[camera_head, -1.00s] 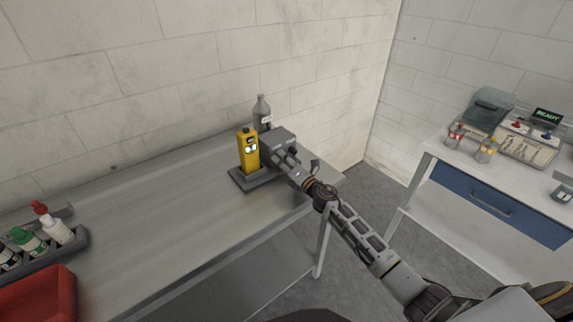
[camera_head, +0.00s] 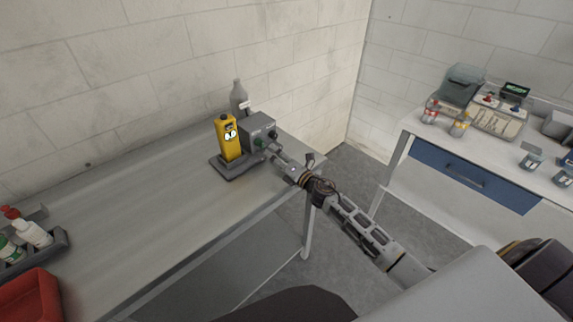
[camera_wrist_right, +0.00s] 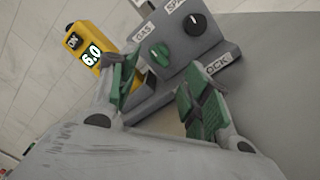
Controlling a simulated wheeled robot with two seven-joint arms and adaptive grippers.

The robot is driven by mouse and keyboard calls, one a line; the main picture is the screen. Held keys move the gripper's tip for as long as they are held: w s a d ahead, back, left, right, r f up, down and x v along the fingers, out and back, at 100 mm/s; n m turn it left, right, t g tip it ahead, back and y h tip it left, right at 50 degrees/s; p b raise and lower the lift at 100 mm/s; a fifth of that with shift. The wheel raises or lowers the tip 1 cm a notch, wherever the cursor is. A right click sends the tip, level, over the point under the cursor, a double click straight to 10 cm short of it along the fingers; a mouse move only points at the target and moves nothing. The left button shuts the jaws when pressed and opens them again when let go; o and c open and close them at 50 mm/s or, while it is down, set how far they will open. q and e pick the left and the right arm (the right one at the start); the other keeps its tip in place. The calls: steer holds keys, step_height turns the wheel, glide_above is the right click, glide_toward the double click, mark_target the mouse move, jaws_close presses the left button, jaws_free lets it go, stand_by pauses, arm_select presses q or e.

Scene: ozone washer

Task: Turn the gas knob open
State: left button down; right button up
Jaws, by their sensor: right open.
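The gas knob is green and sits under the GAS label on a grey control box (camera_head: 257,127). It shows in the right wrist view (camera_wrist_right: 160,54) and, small, in the head view (camera_head: 259,143). A black knob (camera_wrist_right: 195,24) sits beside it under a second, partly cut-off label. My right gripper (camera_wrist_right: 158,80) is open, with its green-padded fingers spread just in front of the box. The gas knob appears between and beyond the fingertips, with nothing gripped. In the head view the right gripper (camera_head: 272,151) is small at the box's front. My left gripper is out of view.
A yellow meter (camera_head: 229,138), reading 6.0 in the wrist view, stands left of the box on a grey base. A grey bottle (camera_head: 239,98) stands behind. A bottle rack and red bin (camera_head: 28,298) are at left. The table's middle is clear.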

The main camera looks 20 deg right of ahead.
steer(key=shift+v, duration=2.75)
